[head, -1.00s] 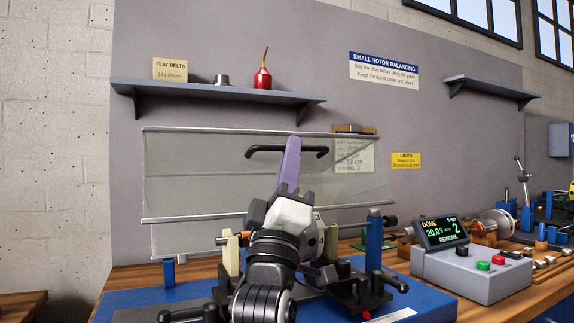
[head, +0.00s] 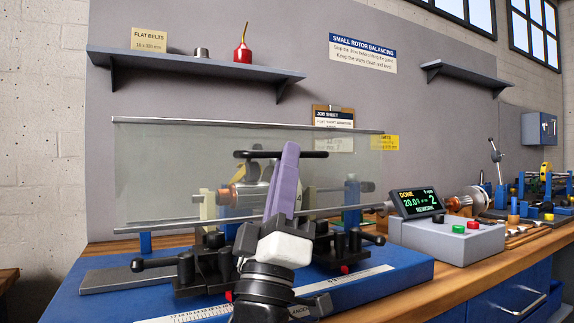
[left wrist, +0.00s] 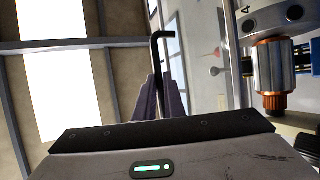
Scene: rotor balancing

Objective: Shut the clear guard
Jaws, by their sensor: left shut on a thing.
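The clear guard (head: 160,170) is a see-through panel with metal rails along its top and bottom edges. It stands in front of the rotor (head: 245,195), which shows through it and also in the left wrist view (left wrist: 272,65). A black bar handle (head: 312,154) is on the guard's front. My left gripper (head: 288,155), with purple fingers, is shut on this handle. In the left wrist view the black handle (left wrist: 157,60) runs down between the purple fingers. My right gripper is not in view.
The blue machine base (head: 410,268) with a ruler scale lies below the guard on the wooden bench. Black clamp knobs (head: 137,265) stick out in front. A grey control box (head: 470,240) with a lit display (head: 417,202) stands to the right. A shelf (head: 200,65) hangs above.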

